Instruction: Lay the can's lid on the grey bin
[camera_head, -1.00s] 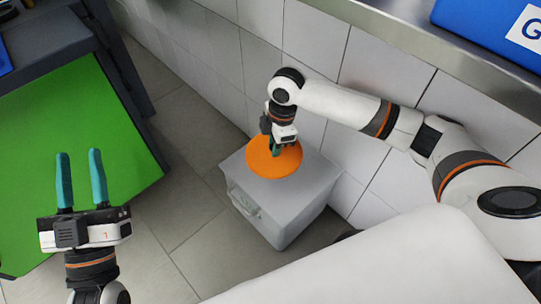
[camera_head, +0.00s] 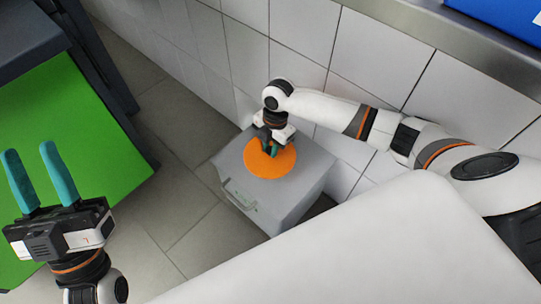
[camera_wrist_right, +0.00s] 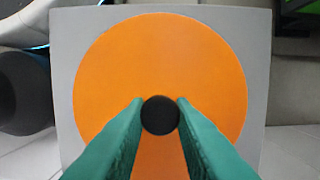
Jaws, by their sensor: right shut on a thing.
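The can's lid is a round orange disc (camera_head: 262,164) with a black knob (camera_wrist_right: 160,115) at its middle. In the head view it lies over the top of the grey bin (camera_head: 310,178); whether it touches the bin's top cannot be told for sure. In the right wrist view the lid lies within the outline of the bin's top (camera_wrist_right: 259,60). My right gripper (camera_head: 271,149) is above the lid, its green fingers shut on the black knob. My left gripper (camera_head: 36,165) is open and empty, far to the left of the bin.
A green surface (camera_head: 100,130) on a dark frame is at the left, under my left gripper. A white tiled wall (camera_head: 290,50) stands behind the bin. A metal counter edge (camera_head: 420,22) with a blue box (camera_head: 500,15) is at the top right. Grey floor is clear left of the bin.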

